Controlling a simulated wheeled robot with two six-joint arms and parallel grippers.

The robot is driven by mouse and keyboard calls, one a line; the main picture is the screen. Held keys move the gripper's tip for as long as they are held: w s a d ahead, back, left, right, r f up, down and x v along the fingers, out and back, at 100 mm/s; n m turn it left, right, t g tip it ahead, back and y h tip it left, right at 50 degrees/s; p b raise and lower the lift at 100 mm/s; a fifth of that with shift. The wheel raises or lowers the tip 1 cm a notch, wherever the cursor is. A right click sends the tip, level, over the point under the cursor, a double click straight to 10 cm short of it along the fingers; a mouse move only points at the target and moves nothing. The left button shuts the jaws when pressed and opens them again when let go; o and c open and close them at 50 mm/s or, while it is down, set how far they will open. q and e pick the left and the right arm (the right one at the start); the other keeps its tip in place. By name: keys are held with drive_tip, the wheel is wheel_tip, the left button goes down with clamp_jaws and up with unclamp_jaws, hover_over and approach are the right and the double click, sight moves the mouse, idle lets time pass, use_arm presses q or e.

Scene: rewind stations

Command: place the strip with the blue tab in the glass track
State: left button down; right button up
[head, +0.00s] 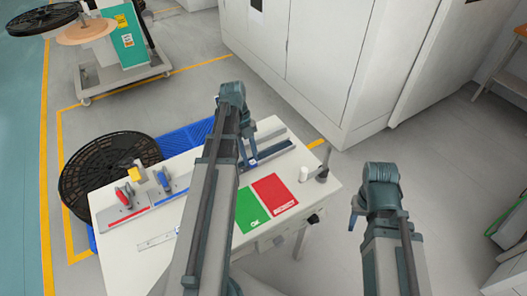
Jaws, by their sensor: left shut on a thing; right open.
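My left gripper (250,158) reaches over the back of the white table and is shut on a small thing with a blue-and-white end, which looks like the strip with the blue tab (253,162). Most of the strip is hidden or too small to make out. A long grey rail with a dark blue bar (276,151) lies right by the fingertips; I cannot tell whether it is the glass track or whether the strip touches it. A pale, thin marked piece (155,242) lies at the table's front left. My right gripper (354,214) is open and empty, right of the table.
The white table (125,270) holds a red-handled clamp (124,196), a blue-handled clamp (164,180), a green card (248,210), a red card (274,194) and a small white cylinder (303,174). White cabinets (315,50) rise behind.

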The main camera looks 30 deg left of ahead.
use_arm(q)
drive_tip(key=b, duration=0.1)
hover_over(278, 148)
drive_tip(key=a, duration=0.1)
drive_tip(key=shift+w+a+f, duration=0.15)
drive_tip(key=shift+a+f, duration=0.05)
drive_tip(key=shift+f, duration=0.5)
drive_tip(key=shift+w+d, duration=0.1)
drive_tip(key=shift+w, duration=0.4)
drive_tip(key=f+b, duration=0.3)
drive_tip(key=b, duration=0.1)
drive_tip(key=shift+s+f, duration=0.25)
drive_tip(key=shift+f, duration=0.05)
drive_tip(key=shift+f, duration=0.2)
drive_tip(key=c, duration=0.6)
unclamp_jaws()
drive_tip(key=shift+r, duration=0.15)
